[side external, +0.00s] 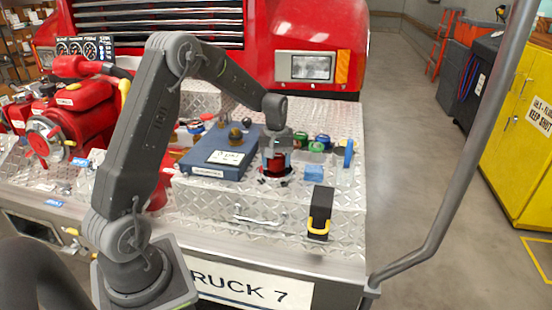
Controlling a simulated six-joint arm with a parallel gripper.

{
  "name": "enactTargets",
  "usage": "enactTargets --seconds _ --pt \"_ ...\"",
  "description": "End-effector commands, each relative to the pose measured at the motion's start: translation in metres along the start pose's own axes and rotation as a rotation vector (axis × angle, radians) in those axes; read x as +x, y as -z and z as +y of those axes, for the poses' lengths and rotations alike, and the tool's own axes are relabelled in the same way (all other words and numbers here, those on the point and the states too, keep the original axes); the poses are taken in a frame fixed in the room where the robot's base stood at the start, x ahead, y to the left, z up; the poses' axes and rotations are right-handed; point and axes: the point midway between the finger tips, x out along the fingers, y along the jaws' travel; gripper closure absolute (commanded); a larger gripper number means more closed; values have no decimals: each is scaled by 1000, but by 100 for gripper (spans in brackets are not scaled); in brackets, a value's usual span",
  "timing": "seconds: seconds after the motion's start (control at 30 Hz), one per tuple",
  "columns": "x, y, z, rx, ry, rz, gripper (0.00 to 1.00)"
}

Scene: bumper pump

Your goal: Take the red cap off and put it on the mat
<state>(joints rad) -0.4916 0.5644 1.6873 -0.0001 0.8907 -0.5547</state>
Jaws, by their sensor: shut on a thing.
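My gripper (276,158) points straight down over the diamond-plate deck of the truck bumper. Its jaws are shut on the red cap (275,168), which shows between and just below the fingers. A dark ring shows around the bottom of the cap. I cannot tell whether the cap still touches what is under it. I cannot tell for sure that this slab is the mat.
Green and blue round caps (317,146) stand right of the gripper, near a blue upright piece (348,153) and a light-blue block (313,173). A red pump (75,120) fills the left. A grey pole rises at right.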

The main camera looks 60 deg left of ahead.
Motion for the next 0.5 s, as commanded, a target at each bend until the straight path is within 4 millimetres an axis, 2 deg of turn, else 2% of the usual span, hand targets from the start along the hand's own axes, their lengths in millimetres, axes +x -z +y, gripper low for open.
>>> enactTargets --seconds 0.47,0.5 --pt "5 0 0 0 -1 2 74" --pt "5 0 0 0 -1 2 41"
